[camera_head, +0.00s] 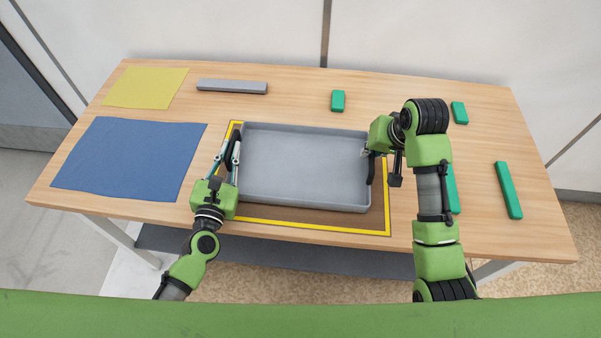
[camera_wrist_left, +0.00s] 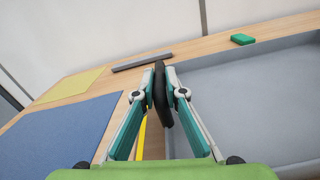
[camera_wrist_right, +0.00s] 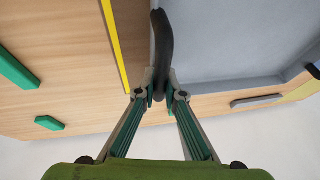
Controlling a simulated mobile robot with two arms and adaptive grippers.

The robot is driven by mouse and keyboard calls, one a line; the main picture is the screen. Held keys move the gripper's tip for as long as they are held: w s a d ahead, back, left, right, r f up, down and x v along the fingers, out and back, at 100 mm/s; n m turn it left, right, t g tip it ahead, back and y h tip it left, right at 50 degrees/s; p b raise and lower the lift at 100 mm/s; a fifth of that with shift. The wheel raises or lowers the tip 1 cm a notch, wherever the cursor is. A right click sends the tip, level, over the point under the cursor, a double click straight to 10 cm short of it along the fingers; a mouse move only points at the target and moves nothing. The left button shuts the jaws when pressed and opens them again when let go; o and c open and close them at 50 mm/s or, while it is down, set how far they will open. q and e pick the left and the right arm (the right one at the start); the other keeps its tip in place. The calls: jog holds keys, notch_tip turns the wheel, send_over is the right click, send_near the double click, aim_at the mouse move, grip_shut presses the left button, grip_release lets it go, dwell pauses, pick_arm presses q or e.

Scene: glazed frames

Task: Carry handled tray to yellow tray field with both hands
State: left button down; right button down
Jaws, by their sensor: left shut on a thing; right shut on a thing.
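The grey tray (camera_head: 305,165) has a black handle at each short end. It is over the brown field with a yellow border (camera_head: 320,228), set toward its upper left; I cannot tell whether it touches the surface. My left gripper (camera_head: 234,150) is shut on the left handle (camera_wrist_left: 160,95). My right gripper (camera_head: 371,155) is shut on the right handle (camera_wrist_right: 161,50). The tray's inside (camera_wrist_left: 255,95) looks empty. The yellow border shows along the near and right sides, and at the upper left corner.
A blue mat (camera_head: 130,158) and a yellow mat (camera_head: 145,87) lie on the left of the wooden table. A grey bar (camera_head: 232,86) lies behind the tray. Green blocks lie at the back (camera_head: 337,100), back right (camera_head: 459,113) and right (camera_head: 509,190); another (camera_head: 453,188) is partly behind my right arm.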

pick_arm(q)
jog(key=shift+a+f+b, duration=0.15)
jog(key=shift+f+b, duration=0.25)
jog(key=shift+f, duration=0.25)
pick_arm(e)
jog(key=shift+w+d+f, duration=0.1)
jog(key=shift+d+f, duration=0.15)
jog(key=shift+f, duration=0.3)
pick_arm(q)
jog(key=c, duration=2.1)
grip_release()
pick_arm(e)
jog(key=c, duration=2.1)
grip_release()
jog(key=shift+c, duration=0.2)
pick_arm(q)
jog(key=shift+r, duration=0.1)
pick_arm(e)
jog(key=shift+a, duration=0.15)
pick_arm(q)
jog(key=shift+s, duration=0.15)
